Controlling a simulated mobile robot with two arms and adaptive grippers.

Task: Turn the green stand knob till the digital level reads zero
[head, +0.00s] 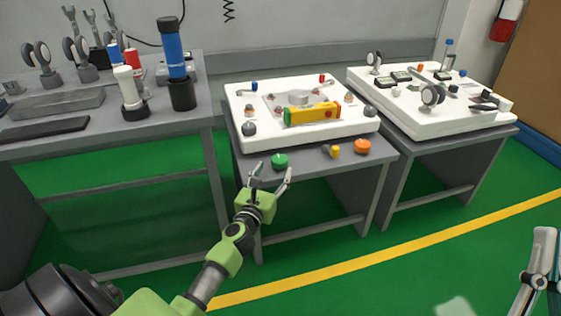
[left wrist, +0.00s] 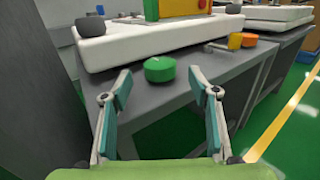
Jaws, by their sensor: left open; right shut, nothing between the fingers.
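The green knob (head: 280,161) sits at the front left edge of the middle table, below the white stand (head: 240,112). It also shows in the left wrist view (left wrist: 160,69), ahead of the fingers and between their lines. The yellow digital level (head: 313,114) lies on the stand; its reading is too small to make out. My left gripper (head: 270,175) is open and empty, its fingers just short of the green knob; it also shows in the left wrist view (left wrist: 162,85). My right gripper (head: 544,257) is at the lower right edge, shut and empty, far from the tables.
An orange knob (head: 362,146) and a small yellow knob (head: 335,151) sit right of the green one. A grey bench (head: 110,135) with a tall blue cylinder (head: 170,50) stands left. Another white platform (head: 425,122) stands right. The green floor in front is clear.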

